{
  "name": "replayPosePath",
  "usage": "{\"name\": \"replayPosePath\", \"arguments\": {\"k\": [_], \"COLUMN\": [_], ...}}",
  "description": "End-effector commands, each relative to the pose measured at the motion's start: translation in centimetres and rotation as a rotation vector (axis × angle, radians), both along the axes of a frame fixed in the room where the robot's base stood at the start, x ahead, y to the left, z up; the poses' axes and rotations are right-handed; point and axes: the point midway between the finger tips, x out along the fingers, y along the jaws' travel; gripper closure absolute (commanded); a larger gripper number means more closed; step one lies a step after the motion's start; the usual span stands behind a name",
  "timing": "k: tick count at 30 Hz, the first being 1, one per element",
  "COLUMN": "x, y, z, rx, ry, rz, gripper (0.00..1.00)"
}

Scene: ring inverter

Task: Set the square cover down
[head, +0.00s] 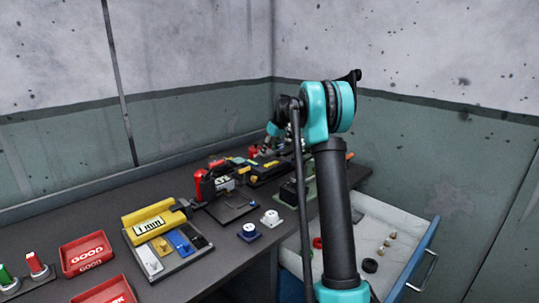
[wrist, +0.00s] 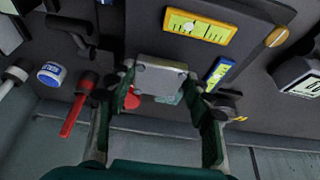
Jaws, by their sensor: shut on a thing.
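The square cover (wrist: 160,76) is a pale grey plate with small dark marks near its corners. In the wrist view it lies between the green fingers of my gripper (wrist: 162,84), which are shut on it at its left and right sides. Dark bench surface shows around it, but its height above the bench cannot be told. In the head view my arm hides most of the gripper, and I cannot make out the cover there.
The wrist view shows a yellow level (wrist: 200,27), a blue-and-yellow item (wrist: 219,72), a red-handled tool (wrist: 72,115) and a blue-and-white round item (wrist: 52,74) nearby. The head view shows red GOOD trays (head: 86,252) and an open drawer (head: 400,218) at right.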

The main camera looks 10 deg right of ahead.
Motion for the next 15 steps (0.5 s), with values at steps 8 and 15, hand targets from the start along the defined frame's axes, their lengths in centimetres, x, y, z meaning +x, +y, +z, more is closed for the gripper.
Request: {"name": "replayPosePath", "arguments": {"k": [8, 15], "x": [0.0, 0.0], "y": [0.0, 0.0], "z": [-2.2, -2.4], "rx": [0.000, 0.000], "ry": [0.000, 0.000], "rz": [0.000, 0.000], "gripper": [0.83, 0.48]}}
